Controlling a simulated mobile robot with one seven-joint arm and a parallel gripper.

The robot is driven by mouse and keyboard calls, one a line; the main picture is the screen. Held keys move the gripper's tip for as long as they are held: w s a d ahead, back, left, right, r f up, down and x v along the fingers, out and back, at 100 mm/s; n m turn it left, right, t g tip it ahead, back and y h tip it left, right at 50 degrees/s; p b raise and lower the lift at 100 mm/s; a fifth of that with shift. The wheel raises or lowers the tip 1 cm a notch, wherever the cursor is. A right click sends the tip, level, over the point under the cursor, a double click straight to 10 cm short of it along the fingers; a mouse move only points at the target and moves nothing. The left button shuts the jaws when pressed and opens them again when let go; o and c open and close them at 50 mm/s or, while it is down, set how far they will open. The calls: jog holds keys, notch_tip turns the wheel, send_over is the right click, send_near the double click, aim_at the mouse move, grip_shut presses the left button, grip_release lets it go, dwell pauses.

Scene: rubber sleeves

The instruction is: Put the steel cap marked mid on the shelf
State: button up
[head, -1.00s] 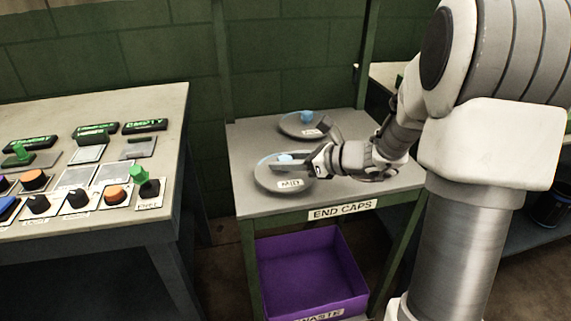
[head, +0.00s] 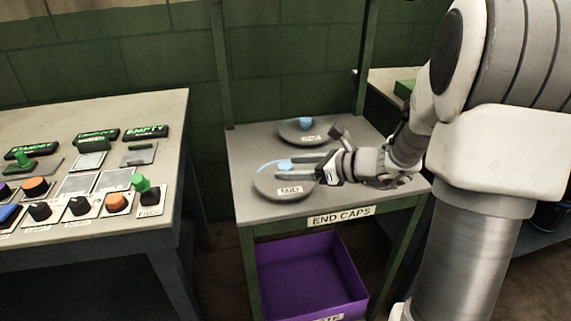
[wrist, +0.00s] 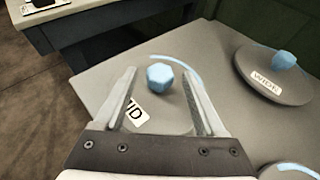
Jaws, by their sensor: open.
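The steel cap marked MID (head: 268,187) is a round grey disc with a blue knob, lying on the table labelled END CAPS (head: 290,212). In the wrist view its blue knob (wrist: 159,77) sits between and slightly ahead of my open fingers, apart from both. Part of the MID label (wrist: 134,112) shows beside the left finger. My gripper (head: 291,170) is open, low over the right side of this cap. In the wrist view my gripper (wrist: 160,95) is empty. I cannot make out the shelf for certain.
A second cap (head: 290,132) with a blue knob lies behind; its label reads like WIDE in the wrist view (wrist: 265,85). Part of a third disc (wrist: 290,172) shows at lower right there. A purple bin (head: 312,270) sits below. A control desk (head: 150,110) stands left.

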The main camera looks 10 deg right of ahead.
jog(key=p+v, duration=0.2)
jog(key=v, duration=0.7)
jog(key=shift+s+r+p, duration=0.1)
jog(key=shift+p, duration=0.2)
